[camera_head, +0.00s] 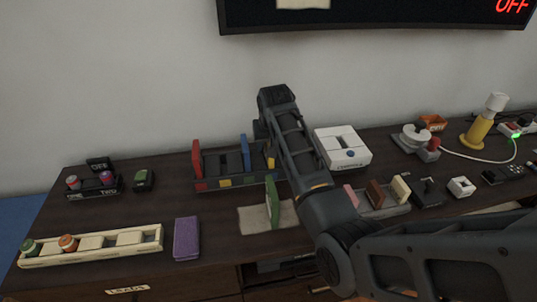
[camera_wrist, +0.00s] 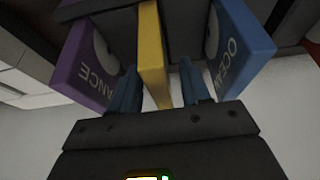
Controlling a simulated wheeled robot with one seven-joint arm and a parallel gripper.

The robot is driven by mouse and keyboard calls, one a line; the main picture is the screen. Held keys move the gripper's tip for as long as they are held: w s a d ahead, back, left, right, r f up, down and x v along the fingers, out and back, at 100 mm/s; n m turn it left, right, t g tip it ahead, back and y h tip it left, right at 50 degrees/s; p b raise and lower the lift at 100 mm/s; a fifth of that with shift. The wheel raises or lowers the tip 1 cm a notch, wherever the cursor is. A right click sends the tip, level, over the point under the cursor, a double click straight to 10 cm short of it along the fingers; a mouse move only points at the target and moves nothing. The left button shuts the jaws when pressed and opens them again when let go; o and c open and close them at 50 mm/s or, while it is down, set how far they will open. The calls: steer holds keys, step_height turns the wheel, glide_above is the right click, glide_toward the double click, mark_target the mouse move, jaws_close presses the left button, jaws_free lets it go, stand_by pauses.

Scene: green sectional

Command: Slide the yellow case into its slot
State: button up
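The yellow case (camera_wrist: 153,50) stands on edge between my gripper's two fingers in the wrist view. My gripper (camera_wrist: 157,66) is open around it, with a narrow gap on each side. A purple case (camera_wrist: 88,65) ending in "ANCE" and a blue case marked "OCEAN" (camera_wrist: 240,55) flank it. In the head view a dark rack (camera_head: 212,185) with coloured front marks holds a red case (camera_head: 196,158) and a blue case (camera_head: 245,152). A sliver of the yellow case (camera_head: 270,162) shows at its right end, beside my arm. My arm hides the fingers there; whether the yellow case is fully seated is unclear.
A green case (camera_head: 272,203) stands on a beige mat (camera_head: 254,220) in front of the rack. A purple case (camera_head: 186,239) lies to the left. A cream tray (camera_head: 90,255) sits front left. A white box (camera_head: 342,147) and a rack of blocks (camera_head: 397,211) lie right.

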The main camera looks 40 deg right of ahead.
jaws_close()
stand_by(0.3)
